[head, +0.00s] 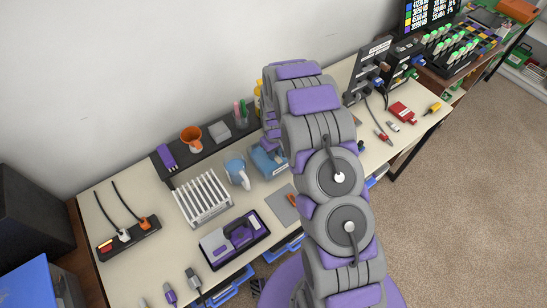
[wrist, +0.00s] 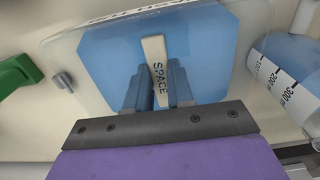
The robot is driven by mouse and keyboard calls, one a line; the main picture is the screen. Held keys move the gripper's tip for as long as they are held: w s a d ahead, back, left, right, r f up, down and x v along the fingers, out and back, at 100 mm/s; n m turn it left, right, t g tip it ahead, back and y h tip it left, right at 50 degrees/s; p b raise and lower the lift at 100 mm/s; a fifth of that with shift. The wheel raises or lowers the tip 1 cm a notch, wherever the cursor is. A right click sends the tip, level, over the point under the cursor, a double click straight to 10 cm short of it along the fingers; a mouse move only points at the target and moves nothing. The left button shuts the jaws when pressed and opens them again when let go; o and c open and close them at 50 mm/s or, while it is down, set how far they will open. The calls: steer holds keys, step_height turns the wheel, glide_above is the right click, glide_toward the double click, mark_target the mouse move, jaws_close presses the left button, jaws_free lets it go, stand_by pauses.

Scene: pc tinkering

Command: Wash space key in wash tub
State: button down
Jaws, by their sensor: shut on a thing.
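The space key (wrist: 153,50) is a narrow cream bar marked "SPACE", seen in the wrist view. My gripper (wrist: 160,88) is shut on it, with a blue-grey finger on each side. The wash tub (wrist: 100,65) has a pale translucent rim and a blue interior. The key and fingertips lie over the blue area; I cannot tell whether they touch it. In the head view the wash tub (head: 266,161) is on the bench, left of my arm. The key is not discernible there, and my fingertips are hard to make out.
A measuring jug (wrist: 288,80) stands close to the right of the tub in the wrist view. A green object (wrist: 18,74) is at the left.

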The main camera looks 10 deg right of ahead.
steer(key=shift+r+p, duration=1.05)
steer(key=shift+r, duration=2.95)
steer(key=shift+r+p, duration=0.65)
steer(key=shift+r, duration=1.35)
